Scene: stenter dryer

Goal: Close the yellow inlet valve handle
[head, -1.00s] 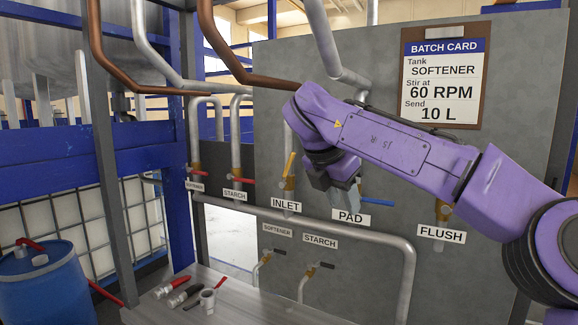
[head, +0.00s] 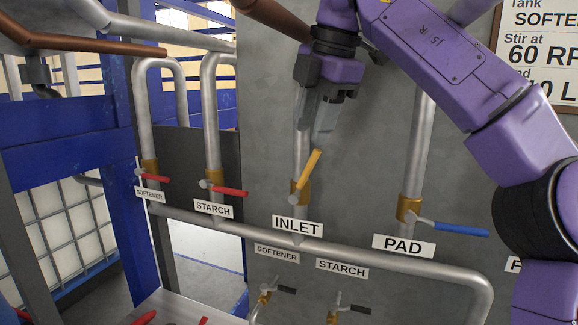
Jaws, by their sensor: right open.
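The yellow inlet valve handle (head: 309,168) points up and leans to the right from its brass valve body (head: 301,191), above the INLET label (head: 298,226). My right gripper (head: 316,134) hangs from above with its grey fingers pointing down, in front of the inlet pipe. Its fingers are open, and the fingertips are just above the top end of the yellow handle. Whether they touch it cannot be told. My left gripper is not in the picture.
A blue PAD handle (head: 461,230) lies level at the right. Red SOFTENER (head: 154,179) and STARCH (head: 229,190) handles are at the left. A horizontal pipe (head: 385,257) runs below. Two dark-handled small valves are under it.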

